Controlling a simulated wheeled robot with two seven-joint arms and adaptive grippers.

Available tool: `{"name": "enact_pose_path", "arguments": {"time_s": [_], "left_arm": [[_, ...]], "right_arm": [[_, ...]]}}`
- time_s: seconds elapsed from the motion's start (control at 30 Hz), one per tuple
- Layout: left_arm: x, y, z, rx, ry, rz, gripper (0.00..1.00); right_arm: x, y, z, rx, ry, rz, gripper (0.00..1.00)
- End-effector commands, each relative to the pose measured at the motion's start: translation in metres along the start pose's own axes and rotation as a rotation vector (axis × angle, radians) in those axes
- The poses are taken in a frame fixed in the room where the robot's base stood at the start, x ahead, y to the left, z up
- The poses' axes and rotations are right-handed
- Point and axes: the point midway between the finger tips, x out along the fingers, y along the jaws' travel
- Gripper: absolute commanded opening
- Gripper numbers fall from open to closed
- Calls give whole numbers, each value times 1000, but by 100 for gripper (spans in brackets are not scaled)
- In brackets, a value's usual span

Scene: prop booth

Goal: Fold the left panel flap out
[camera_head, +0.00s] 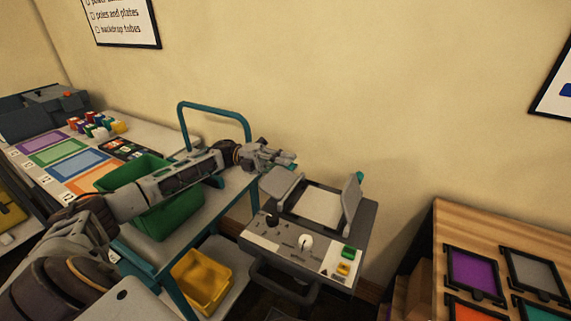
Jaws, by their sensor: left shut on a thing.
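The light panel unit (370,222) is a grey box with a pale screen (318,206) on top. Its left panel flap (279,184) is a grey plate along the screen's left side, tilted outward. The right flap (351,196) stands steeply on the other side, with a teal tab at its top. My left gripper (290,158) is at the upper edge of the left flap, shut on it; the fingers hide the contact point. My right gripper is not in view.
The unit's front has knobs and green and yellow buttons (344,267). A teal-framed cart (208,206) with a green bin (168,215) lies under my left arm; a yellow bin (203,282) sits below. A wooden table (440,262) with coloured frames stands right.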

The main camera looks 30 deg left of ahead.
Motion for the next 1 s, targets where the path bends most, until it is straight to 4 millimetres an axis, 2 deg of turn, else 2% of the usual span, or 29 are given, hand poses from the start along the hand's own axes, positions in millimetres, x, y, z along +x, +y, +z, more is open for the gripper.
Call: {"name": "enact_pose_path", "arguments": {"time_s": [0.07,0.1,0.23,0.27,0.77,1.0], "left_arm": [[0,-2,-1,2,3,-1,0],[0,-2,-1,2,3,-1,21],[0,-1,0,1,2,-1,37],[0,-1,0,1,2,-1,39],[-2,1,0,-2,0,2,39],[-15,1,0,-2,-2,3,39]], "right_arm": [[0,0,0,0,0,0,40],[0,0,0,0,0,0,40],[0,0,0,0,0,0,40],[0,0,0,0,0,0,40],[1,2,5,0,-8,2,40],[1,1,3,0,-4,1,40]]}}
